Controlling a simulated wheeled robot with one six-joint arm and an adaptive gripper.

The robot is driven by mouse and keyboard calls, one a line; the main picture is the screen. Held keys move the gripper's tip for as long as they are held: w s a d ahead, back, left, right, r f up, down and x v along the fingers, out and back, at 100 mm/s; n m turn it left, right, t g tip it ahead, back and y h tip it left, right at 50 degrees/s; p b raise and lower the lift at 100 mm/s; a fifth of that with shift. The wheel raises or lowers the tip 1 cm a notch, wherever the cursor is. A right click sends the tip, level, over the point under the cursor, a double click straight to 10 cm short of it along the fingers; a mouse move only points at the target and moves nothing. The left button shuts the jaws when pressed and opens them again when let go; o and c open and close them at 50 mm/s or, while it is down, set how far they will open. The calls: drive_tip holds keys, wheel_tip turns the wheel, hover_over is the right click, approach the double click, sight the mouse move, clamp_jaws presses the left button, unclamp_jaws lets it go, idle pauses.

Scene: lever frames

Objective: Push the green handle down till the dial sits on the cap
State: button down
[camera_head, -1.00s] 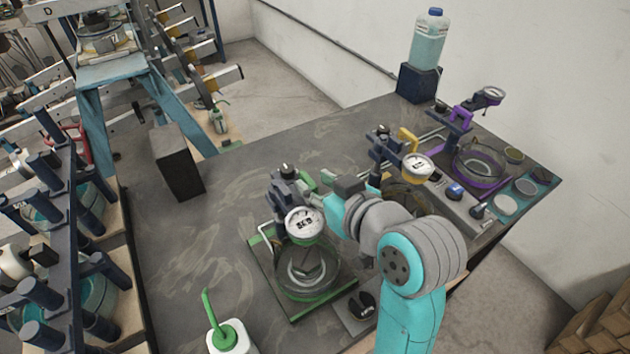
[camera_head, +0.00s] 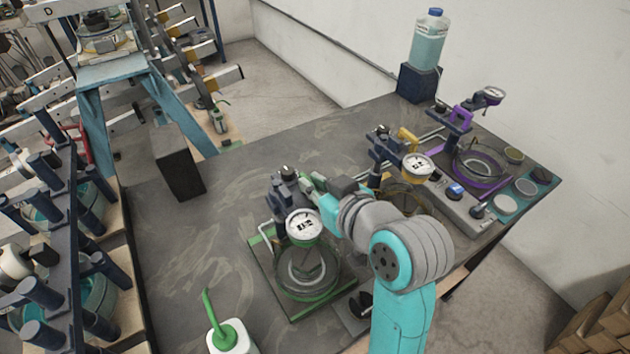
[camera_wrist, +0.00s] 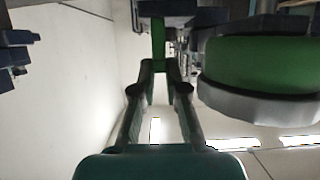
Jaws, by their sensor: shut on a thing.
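The dial (camera_head: 304,224) has a white face and a green rim. It stands raised over a round clear dish on the green-edged base, with the cap (camera_head: 307,264) visible below and a gap between them. The green handle (camera_wrist: 158,38) shows in the wrist view just past the fingertips. My gripper (camera_wrist: 159,68) is shut on the handle's end. In the head view my gripper (camera_head: 322,192) is beside the dial's right upper edge, and the handle there is mostly hidden. The dial's green side also fills the wrist view's right (camera_wrist: 255,65).
A yellow-handled dial stand (camera_head: 416,167) and a purple one (camera_head: 465,115) stand to the right. A white bottle with a green spout (camera_head: 228,335) is at the front. A dark block (camera_head: 178,165) stands at the left. The table's middle left is clear.

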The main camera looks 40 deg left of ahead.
sight(315, 206)
drive_tip(key=shift+f, duration=2.25)
drive_tip(key=c, duration=1.2)
unclamp_jaws()
drive_tip(key=v, duration=1.2)
drive_tip(key=shift+r, duration=0.15)
drive_tip(key=shift+w, duration=0.1)
